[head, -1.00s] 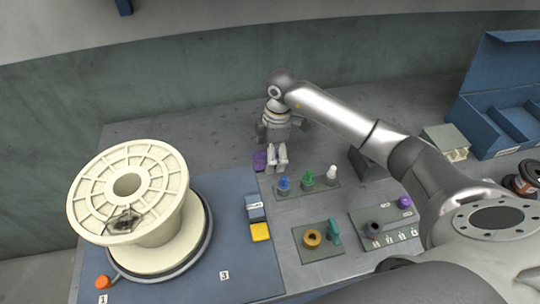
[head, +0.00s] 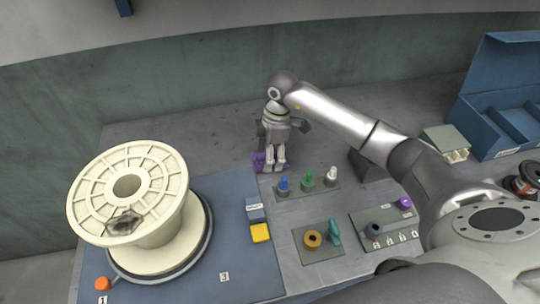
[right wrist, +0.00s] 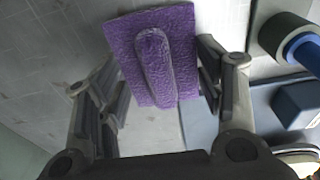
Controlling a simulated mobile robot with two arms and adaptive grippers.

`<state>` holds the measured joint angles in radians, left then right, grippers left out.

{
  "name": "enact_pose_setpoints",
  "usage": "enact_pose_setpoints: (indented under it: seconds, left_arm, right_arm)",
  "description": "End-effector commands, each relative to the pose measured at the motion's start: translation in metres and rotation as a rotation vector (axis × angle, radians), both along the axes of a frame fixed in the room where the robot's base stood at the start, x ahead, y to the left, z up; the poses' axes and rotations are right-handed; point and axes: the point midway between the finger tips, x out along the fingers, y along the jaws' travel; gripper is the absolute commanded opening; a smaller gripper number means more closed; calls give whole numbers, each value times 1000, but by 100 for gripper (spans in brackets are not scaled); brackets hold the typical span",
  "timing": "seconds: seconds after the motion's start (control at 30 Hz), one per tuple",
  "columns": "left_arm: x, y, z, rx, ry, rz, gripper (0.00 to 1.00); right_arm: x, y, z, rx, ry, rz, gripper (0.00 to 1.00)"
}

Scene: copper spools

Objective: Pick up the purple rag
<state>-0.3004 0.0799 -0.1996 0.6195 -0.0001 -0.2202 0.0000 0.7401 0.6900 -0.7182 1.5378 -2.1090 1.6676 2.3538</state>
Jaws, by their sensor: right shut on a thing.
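The purple rag (head: 257,161) is at the back of the table, just beyond the blue mat's far corner. In the head view my right gripper (head: 270,166) points down at it and hides part of it. In the right wrist view the rag (right wrist: 152,84) is a textured purple sheet with a raised ridge along its middle. I cannot tell whether the rag is clear of the table. My left gripper is not in view.
A large cream spool (head: 128,190) stands on the blue mat (head: 240,287) at left. Blue, green and white bottles (head: 307,179) stand on a small plate just in front of my right gripper. A blue box (head: 252,211) and a yellow block (head: 260,233) lie nearby. The table behind is clear.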

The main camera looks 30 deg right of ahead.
Motion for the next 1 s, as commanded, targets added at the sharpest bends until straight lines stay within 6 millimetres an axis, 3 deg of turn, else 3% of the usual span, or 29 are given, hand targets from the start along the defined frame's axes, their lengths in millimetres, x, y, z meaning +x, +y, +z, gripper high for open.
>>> enact_pose_setpoints:
  seconds: [0.23, 0.53, 0.8, 1.0]
  left_arm:
    - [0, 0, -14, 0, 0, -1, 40]
    - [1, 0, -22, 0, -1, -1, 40]
    - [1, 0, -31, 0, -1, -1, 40]
    - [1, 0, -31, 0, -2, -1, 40]
  right_arm:
    - [2, 0, 28, 0, -7, 1, 39]
    - [-28, 42, 87, 1, -8, 6, 39]
    - [-60, 88, 112, 0, -5, 5, 39]
    - [-74, 107, 124, 0, -3, 3, 39]
